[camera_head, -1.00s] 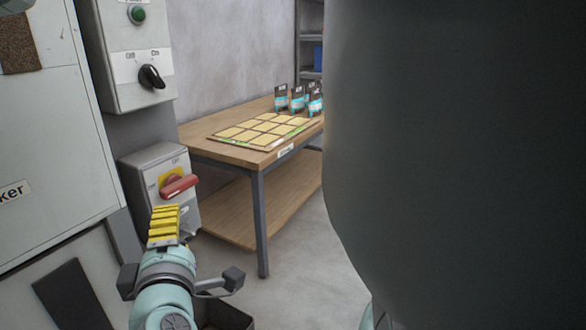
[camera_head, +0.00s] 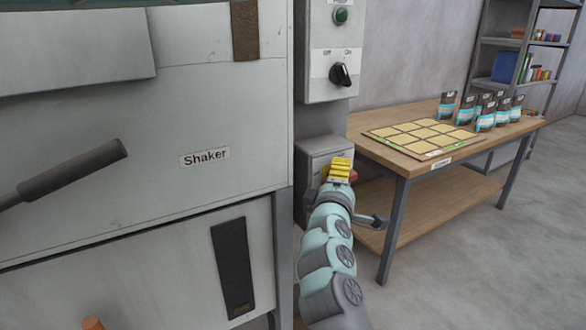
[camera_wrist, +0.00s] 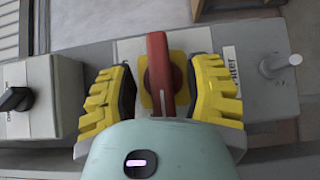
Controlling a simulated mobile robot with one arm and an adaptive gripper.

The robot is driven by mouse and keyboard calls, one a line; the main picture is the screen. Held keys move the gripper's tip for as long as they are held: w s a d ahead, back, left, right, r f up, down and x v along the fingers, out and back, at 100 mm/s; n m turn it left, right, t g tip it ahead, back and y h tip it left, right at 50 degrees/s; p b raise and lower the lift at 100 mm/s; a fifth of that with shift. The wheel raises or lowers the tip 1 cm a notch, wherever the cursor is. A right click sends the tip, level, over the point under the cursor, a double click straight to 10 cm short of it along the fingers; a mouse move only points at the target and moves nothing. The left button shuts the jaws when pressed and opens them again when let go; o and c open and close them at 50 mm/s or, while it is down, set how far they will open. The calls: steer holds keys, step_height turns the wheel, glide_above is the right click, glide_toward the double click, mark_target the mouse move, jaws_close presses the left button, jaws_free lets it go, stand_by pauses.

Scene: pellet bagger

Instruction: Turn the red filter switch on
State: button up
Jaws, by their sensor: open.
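The red filter switch (camera_wrist: 158,62) is a red bar handle on a yellow plate, on a grey box. In the wrist view the handle runs up and down the picture, between my gripper's two yellow ribbed fingers (camera_wrist: 163,85). The fingers are apart, one on each side, with visible gaps to the handle. In the head view my gripper (camera_head: 341,169) is in front of the switch box (camera_head: 322,146) and hides most of the switch. Only a bit of red shows to its right. A partly covered white label (camera_wrist: 230,65) sits beside the switch.
A control box with a black Off/On knob (camera_head: 341,75) and a green button (camera_head: 341,16) is above. The Shaker cabinet (camera_head: 130,235) stands at left. A wooden table (camera_head: 420,166) with a card tray and several pouches stands at right. Open floor lies beyond.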

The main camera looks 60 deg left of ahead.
steer(key=shift+w+a+f, duration=0.1)
steer(key=shift+w+a, duration=0.1)
steer(key=shift+w, duration=0.1)
steer(key=shift+c, duration=0.2)
steer(key=shift+s, duration=0.1)
steer(key=c, duration=0.8)
